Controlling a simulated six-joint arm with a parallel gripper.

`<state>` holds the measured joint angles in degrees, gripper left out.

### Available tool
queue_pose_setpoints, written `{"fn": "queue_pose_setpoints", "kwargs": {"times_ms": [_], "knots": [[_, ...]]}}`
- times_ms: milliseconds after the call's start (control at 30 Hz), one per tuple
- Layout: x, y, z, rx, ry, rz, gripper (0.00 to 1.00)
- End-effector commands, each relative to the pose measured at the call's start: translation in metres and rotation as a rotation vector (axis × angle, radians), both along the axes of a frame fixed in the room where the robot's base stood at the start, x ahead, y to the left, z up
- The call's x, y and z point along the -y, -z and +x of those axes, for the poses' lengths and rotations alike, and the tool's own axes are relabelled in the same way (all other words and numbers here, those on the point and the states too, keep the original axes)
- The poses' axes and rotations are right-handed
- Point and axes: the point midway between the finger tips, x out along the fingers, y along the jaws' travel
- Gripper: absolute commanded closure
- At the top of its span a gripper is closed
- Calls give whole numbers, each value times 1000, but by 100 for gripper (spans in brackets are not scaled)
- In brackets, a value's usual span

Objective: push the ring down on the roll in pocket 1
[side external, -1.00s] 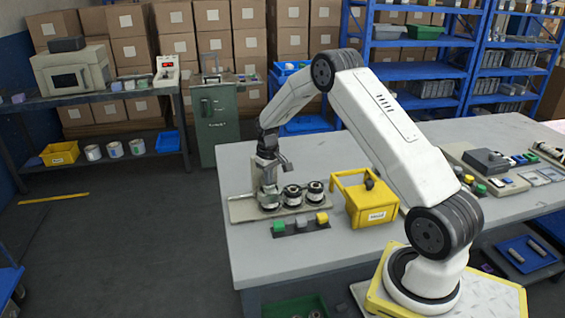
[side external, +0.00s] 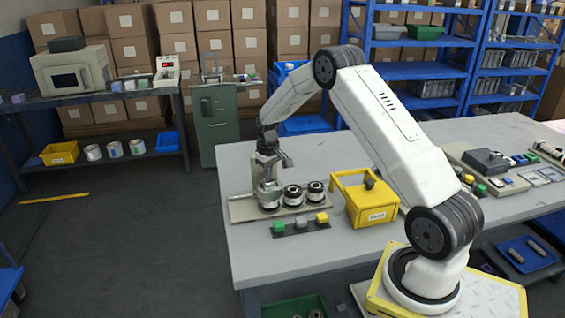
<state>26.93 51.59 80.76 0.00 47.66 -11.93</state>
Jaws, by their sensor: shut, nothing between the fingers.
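Several short rolls with dark tops stand in a row on a pale fixture plate (side external: 238,211) near the left end of the grey table. The leftmost roll (side external: 269,200) is directly under my gripper (side external: 267,181). The middle roll (side external: 293,196) and the right roll (side external: 316,193) stand clear beside it. My gripper is shut and empty, pointing down just over the leftmost roll. At this size I cannot tell whether it touches that roll, how its ring sits, or which pocket is numbered 1.
A button strip (side external: 300,225) with green, grey and yellow buttons lies in front of the plate. A yellow bin (side external: 368,207) with a handle stands to the right. The table's left edge is close to the plate. Bare tabletop (side external: 245,170) lies behind the plate.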

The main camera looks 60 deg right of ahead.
Motion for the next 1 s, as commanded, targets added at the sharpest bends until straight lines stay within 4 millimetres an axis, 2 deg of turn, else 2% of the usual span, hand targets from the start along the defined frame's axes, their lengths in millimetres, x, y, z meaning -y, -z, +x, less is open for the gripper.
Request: {"fn": "queue_pose_setpoints", "kwargs": {"times_ms": [1000], "knots": [[0, -64, 0, 1, 0, 0, 100]]}}
